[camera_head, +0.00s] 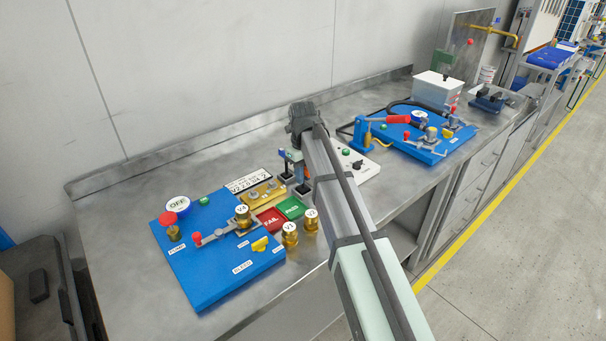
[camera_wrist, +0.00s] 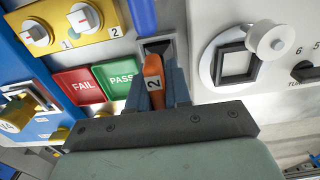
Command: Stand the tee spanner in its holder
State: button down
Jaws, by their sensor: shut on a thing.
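My gripper (camera_wrist: 155,88) is shut on an orange piece marked 2 (camera_wrist: 153,72), which I take to be part of the tee spanner. The blue fingers press on it from both sides. A dark square-mouthed holder (camera_wrist: 157,46) shows just beyond the piece's far end. I cannot tell whether that end is inside the mouth or above it. In the head view the gripper is low over the bench, between the blue pump board and the white panel, and my arm hides part of it.
Green PASS (camera_wrist: 116,76) and red FAIL (camera_wrist: 80,87) plates lie left of the gripper. A blue post (camera_wrist: 143,14) stands close by. A white panel (camera_head: 358,165) is on the right. The blue board (camera_head: 215,265) carries brass valves and a lever. Bare bench lies at front left.

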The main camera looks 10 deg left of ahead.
jog(key=c, duration=1)
grip_release()
jog(key=shift+o, duration=0.5)
jog(key=o, duration=0.4)
jog(key=shift+r, duration=4)
